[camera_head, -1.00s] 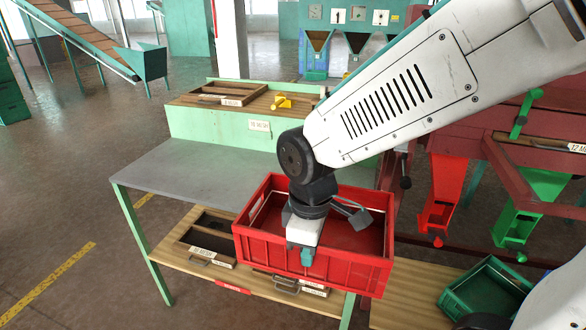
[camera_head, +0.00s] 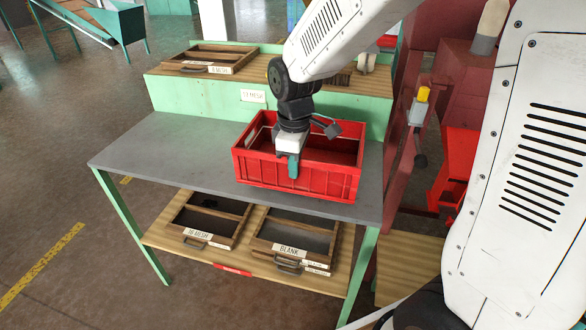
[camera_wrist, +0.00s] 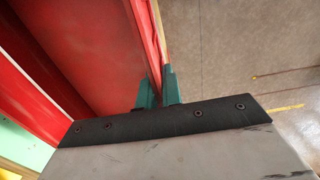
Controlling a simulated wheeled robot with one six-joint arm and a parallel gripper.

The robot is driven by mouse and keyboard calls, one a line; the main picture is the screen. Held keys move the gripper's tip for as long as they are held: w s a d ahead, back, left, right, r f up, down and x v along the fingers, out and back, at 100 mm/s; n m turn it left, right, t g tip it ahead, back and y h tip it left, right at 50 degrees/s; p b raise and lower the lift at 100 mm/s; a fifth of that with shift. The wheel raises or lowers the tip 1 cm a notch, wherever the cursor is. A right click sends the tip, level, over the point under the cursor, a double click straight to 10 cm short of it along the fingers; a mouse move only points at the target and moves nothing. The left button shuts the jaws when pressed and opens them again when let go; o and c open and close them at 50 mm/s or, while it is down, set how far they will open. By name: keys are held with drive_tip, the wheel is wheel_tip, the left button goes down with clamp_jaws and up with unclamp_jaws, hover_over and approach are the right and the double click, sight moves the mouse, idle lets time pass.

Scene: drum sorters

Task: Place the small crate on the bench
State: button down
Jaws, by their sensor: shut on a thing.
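The small red crate (camera_head: 300,185) is empty and upright at the right part of the grey bench top (camera_head: 170,160). Its base looks level with the bench top near the front edge; I cannot tell whether it touches. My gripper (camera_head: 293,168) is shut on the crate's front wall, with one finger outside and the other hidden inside. In the wrist view, the two green fingers (camera_wrist: 158,92) pinch the rim of the red crate wall (camera_wrist: 85,50), with the floor showing beyond it.
A green raised shelf (camera_head: 175,95) with a wooden sieve tray (camera_head: 205,60) stands behind the crate. Sieve trays, one marked BLANK (camera_head: 298,240), lie on the wooden lower shelf. Dark red machinery (camera_head: 405,150) stands at the right. The left bench top is clear.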

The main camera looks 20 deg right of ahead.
drive_tip(key=w, duration=0.2)
drive_tip(key=shift+w+d+f, duration=0.2)
drive_tip(key=shift+w+d, duration=0.15)
drive_tip(key=shift+d, duration=0.05)
drive_tip(key=shift+f, duration=1.85)
drive_tip(key=c, duration=1.6)
unclamp_jaws()
drive_tip(key=shift+o, duration=0.2)
